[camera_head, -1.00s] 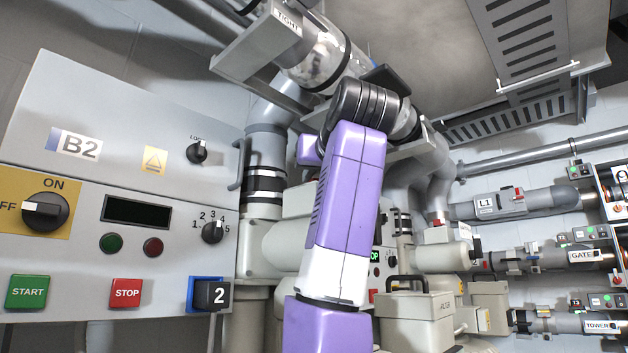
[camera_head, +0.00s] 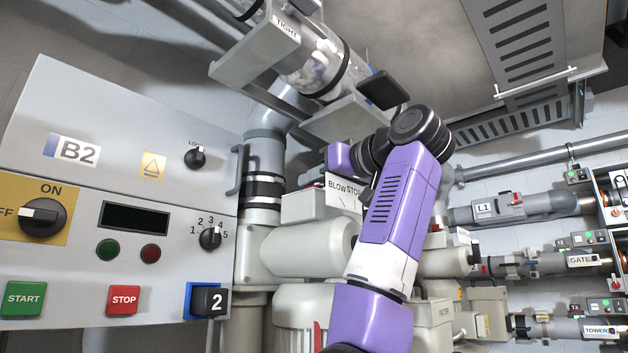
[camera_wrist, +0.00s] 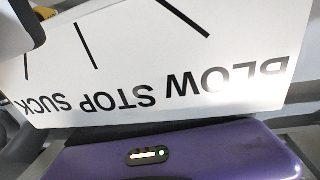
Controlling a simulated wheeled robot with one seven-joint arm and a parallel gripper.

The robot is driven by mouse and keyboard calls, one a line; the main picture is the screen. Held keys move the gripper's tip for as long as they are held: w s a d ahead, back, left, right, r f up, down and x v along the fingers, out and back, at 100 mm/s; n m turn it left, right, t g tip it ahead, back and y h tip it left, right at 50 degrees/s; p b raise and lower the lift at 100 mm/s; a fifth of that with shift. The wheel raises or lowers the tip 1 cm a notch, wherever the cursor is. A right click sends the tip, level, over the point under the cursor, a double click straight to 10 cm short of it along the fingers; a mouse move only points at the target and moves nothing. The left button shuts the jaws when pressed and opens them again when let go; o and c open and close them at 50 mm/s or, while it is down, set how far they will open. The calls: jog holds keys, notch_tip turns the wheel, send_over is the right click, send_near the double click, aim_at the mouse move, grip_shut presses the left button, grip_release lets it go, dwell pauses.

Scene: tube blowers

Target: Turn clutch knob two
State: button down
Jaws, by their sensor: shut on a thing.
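A white plate (camera_head: 345,190) reading BLOW STOP stands on the grey blower housing, partly hidden by my arm. In the wrist view the plate (camera_wrist: 160,75) is upside down and close, with BLOW, STOP, SUCK and black tick lines. My purple gripper (camera_head: 340,158) is just above this plate. Its fingertips and what they hold are hidden from the head view. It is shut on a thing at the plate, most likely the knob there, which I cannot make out. A grey rounded part (camera_wrist: 14,35) shows at the wrist view's upper left.
A clear tube (camera_head: 325,70) marked TIGHT hangs above. Labelled pipes line the right wall.

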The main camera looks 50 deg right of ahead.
jog(key=c, duration=1.4)
grip_release()
jog(key=shift+s+a+b, duration=0.2)
jog(key=shift+s+b, duration=0.5)
jog(key=shift+s, duration=1.25)
jog(key=shift+s+a+b, duration=0.2)
jog(key=shift+s+b, duration=0.45)
jog(key=shift+s, duration=1.3)
